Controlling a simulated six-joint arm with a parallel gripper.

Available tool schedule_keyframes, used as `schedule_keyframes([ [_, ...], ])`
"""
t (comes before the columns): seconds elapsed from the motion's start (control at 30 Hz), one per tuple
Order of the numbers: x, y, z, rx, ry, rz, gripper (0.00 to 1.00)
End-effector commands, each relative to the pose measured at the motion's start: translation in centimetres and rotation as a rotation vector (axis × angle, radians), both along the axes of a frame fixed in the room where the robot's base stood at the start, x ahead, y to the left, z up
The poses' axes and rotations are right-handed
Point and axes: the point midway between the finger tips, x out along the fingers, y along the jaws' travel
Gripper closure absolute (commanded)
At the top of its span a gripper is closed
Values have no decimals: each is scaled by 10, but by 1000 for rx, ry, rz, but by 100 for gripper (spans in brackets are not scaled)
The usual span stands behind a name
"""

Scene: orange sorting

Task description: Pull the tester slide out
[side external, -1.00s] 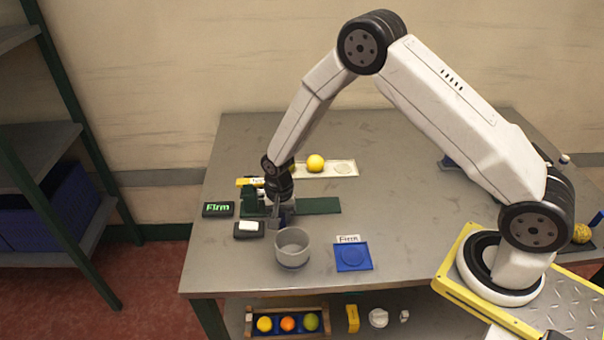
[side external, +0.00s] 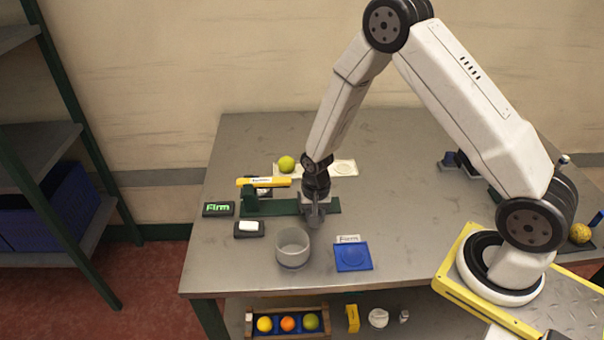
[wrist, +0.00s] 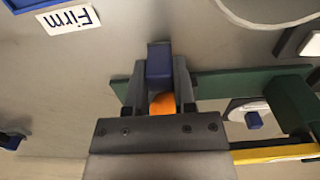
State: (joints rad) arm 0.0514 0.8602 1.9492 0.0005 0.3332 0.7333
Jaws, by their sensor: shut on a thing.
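The tester stands at the left of the table, with a green base (side external: 277,207), a yellow bar (side external: 264,182) and an upright post. My gripper (side external: 314,217) is low at the right end of the base. In the wrist view my gripper (wrist: 160,85) is shut on a blue block (wrist: 160,62), which looks like the slide's handle. An orange fruit (wrist: 162,104) shows between the fingers, behind the block. The slide's body is mostly hidden by my gripper.
A grey cup (side external: 292,248) stands close in front of the tester. A blue pad (side external: 353,258) labelled Firm lies to its right. A greenish-yellow fruit (side external: 287,164) sits on a pale tray (side external: 345,168) behind. A dark box with a white top (side external: 248,228) is at left.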

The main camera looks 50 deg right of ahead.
Motion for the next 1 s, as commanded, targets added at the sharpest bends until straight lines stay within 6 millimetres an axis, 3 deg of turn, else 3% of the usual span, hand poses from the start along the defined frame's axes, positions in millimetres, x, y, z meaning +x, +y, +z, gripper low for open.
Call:
schedule_keyframes([
  [0.2,-23,-25,1,-1,-4,-3,100],
  [0.57,-28,-29,0,-1,2,-1,100],
  [0.6,-29,-29,0,-1,2,-1,58],
  [0.7,-28,-29,0,-1,2,-1,32],
  [1.0,-27,-28,0,-1,-1,-1,32],
])
